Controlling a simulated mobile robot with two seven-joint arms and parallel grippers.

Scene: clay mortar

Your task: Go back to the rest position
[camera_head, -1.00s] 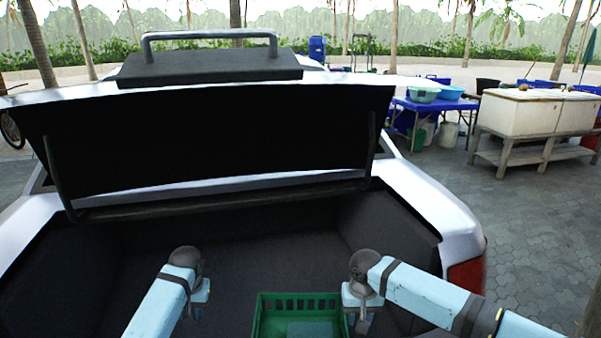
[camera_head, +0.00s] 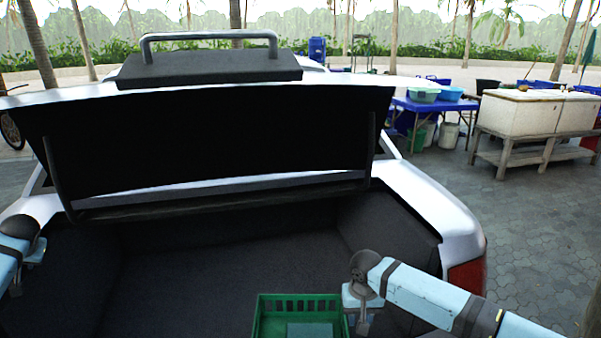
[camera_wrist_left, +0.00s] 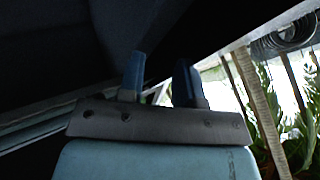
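My left gripper (camera_head: 16,290) is at the far left edge of the head view, by the left rear side of the white car. In the left wrist view its two blue fingers (camera_wrist_left: 161,78) stand apart with nothing between them. My right gripper (camera_head: 362,325) points down at the right side of the green crate (camera_head: 337,303). Its fingertips are small and partly hidden, so I cannot tell if it is open or if it touches the crate. The crate is cut off by the bottom edge of the view.
The car's trunk (camera_head: 235,245) is open, with a dark floor and walls. Its raised lid (camera_head: 205,135) spans the view. The middle of the trunk is clear. A blue table (camera_head: 433,105) with basins and white chests (camera_head: 520,113) on a wooden stand are beyond on the right.

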